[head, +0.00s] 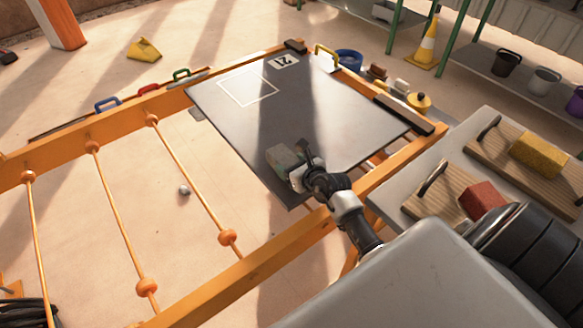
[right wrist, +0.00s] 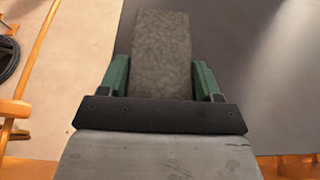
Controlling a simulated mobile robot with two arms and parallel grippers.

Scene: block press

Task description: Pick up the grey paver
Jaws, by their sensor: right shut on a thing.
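The grey paver (head: 281,158) is at the near left part of a dark grey plate (head: 330,115) in the head view. My right gripper (head: 299,166) is shut on it. In the right wrist view the mottled paver (right wrist: 160,50) stands between the two green fingers (right wrist: 160,80), touching or nearly touching both. I cannot tell whether the paver rests on the plate or hangs just above it. Its near end is hidden by the gripper. My left gripper is not in view.
An orange frame (head: 250,270) with rods and beads carries the plate, which bears a white square outline (head: 248,87) and a number label (head: 285,62). At right a grey table (head: 420,205) holds wooden boards with a red block (head: 482,198) and a yellow block (head: 539,154).

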